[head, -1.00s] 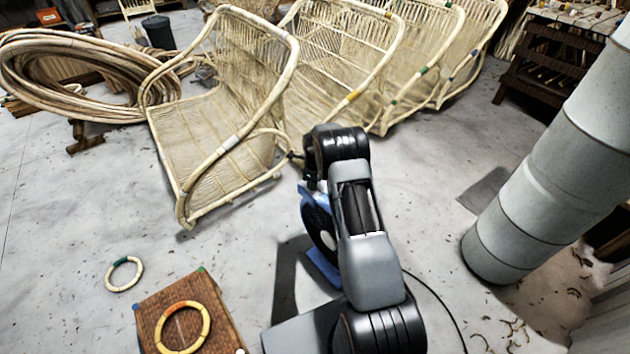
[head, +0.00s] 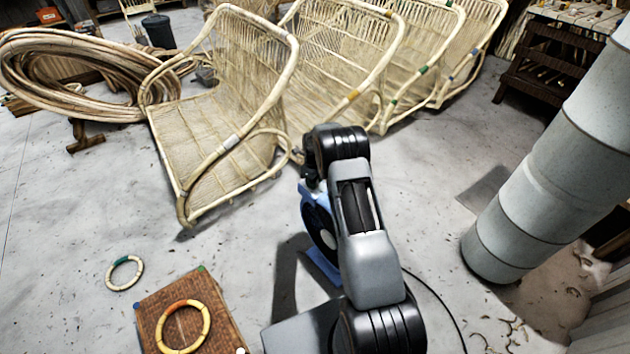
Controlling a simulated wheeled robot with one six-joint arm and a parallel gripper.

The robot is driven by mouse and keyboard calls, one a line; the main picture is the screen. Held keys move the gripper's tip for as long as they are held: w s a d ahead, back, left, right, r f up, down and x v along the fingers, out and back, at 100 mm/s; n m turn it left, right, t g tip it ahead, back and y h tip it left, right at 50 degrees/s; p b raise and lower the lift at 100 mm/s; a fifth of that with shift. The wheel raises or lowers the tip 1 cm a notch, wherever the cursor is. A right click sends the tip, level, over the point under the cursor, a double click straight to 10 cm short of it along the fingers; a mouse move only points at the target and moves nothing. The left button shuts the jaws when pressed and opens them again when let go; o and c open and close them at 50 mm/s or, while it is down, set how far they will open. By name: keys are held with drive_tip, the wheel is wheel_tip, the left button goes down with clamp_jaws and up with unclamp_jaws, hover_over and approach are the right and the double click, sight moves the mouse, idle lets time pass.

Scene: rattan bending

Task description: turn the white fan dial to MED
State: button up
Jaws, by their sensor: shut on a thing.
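The fan (head: 318,222) stands on the floor near the middle of the head view. It has a blue frame and base, a dark round grille and a pale hub. My arm covers its right side. My gripper (head: 311,184) is at the top of the fan, small, dark and mostly hidden by my wrist. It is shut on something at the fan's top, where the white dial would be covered. The dial, its pointer and the MED mark cannot be made out.
Rattan chair frames (head: 215,135) stand behind and left of the fan. A large grey duct (head: 545,170) rises at the right. A woven board (head: 222,325) with a rattan ring (head: 206,322) lies front left. A smaller ring (head: 112,284) lies near it. A dark cable runs right of my arm.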

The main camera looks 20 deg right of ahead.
drive_tip(key=o, duration=0.9)
wheel_tip(320, 180, up, 14)
drive_tip(key=p, duration=0.3)
drive_tip(key=shift+p, duration=0.4)
drive_tip(key=shift+f, duration=0.1)
